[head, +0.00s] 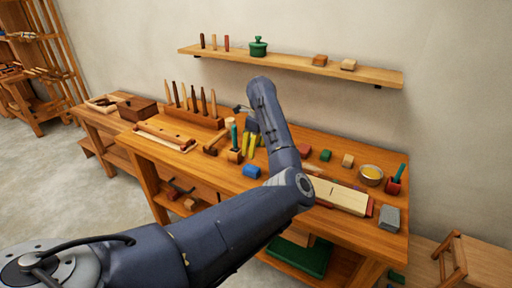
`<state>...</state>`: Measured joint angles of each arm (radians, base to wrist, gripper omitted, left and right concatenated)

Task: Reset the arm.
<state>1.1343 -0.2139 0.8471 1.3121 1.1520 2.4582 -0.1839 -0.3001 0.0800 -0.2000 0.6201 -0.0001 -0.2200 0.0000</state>
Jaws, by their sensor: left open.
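My left arm reaches in from the lower left and bends upward over the workbench (225,180). My left gripper (243,109) shows small and dark beside the far end of the forearm, over the back of the bench, and is partly hidden by the arm. It is open, and I see nothing held in it. My right gripper is out of view.
A wall shelf (300,63) runs behind.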

